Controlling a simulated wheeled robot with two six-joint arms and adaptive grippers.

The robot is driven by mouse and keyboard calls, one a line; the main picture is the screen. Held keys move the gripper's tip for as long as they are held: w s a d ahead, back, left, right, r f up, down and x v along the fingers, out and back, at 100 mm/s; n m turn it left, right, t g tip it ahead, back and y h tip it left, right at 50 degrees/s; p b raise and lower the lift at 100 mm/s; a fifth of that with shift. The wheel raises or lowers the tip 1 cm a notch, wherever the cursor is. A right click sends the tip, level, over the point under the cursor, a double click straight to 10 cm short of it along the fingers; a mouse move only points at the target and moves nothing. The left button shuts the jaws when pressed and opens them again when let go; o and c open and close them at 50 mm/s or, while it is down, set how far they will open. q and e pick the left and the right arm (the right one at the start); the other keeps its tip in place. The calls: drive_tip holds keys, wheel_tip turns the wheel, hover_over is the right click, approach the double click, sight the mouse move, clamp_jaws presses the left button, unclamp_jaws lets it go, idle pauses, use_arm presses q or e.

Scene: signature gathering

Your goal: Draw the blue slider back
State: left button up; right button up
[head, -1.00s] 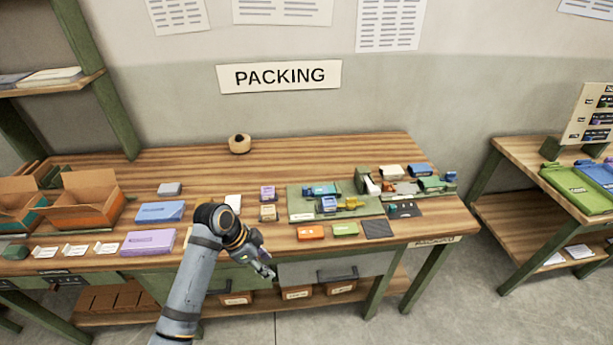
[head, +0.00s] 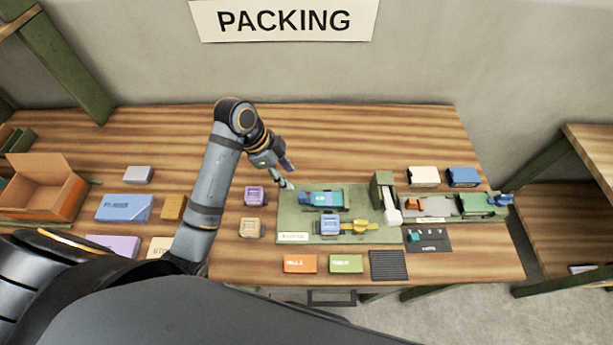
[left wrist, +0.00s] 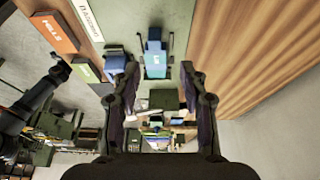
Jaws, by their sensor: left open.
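A green board (head: 290,213) lies on the packing table. On it is a blue and teal block (head: 321,199), and in front of that a paler blue block (head: 330,225) beside a yellow piece (head: 362,227). I cannot tell for sure which is the blue slider. My left gripper (head: 287,177) is open and empty, just behind and left of the blue and teal block, apart from it. In the left wrist view, the blue and teal block (left wrist: 155,62) shows beyond the gap between the two fingers (left wrist: 158,80).
A green and white upright part (head: 385,190) stands at the board's right end. An orange block (head: 300,263), a green block (head: 346,263) and a dark ribbed pad (head: 388,265) lie in front. A purple block (head: 254,195) is left of the board. Table behind the board is clear.

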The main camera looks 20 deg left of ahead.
sight(302, 195)
use_arm(q)
drive_tip(key=x, duration=0.2)
drive_tip(key=p+x, duration=0.1)
drive_tip(key=x, duration=0.1)
drive_tip(key=s+x, duration=0.1)
drive_tip(key=x, duration=0.1)
drive_tip(key=shift+d+f, duration=0.15)
drive_tip(key=shift+d, duration=0.15)
drive_tip(key=x, duration=0.2)
drive_tip(key=shift+w+f+p, duration=0.2)
drive_tip(key=shift+f+p, duration=0.15)
drive_tip(key=shift+p, duration=0.05)
drive_tip(key=shift+s+d+f, duration=0.1)
drive_tip(key=shift+d+f, duration=0.05)
drive_tip(key=shift+f, duration=0.35)
drive_tip(key=shift+c, duration=0.5)
drive_tip(key=c, duration=0.4)
clamp_jaws()
use_arm(e)
drive_tip(key=shift+s+r, duration=0.45)
drive_tip(key=shift+s, duration=0.4)
drive_tip(key=shift+s+r, duration=0.4)
drive_tip(key=shift+s, duration=0.4)
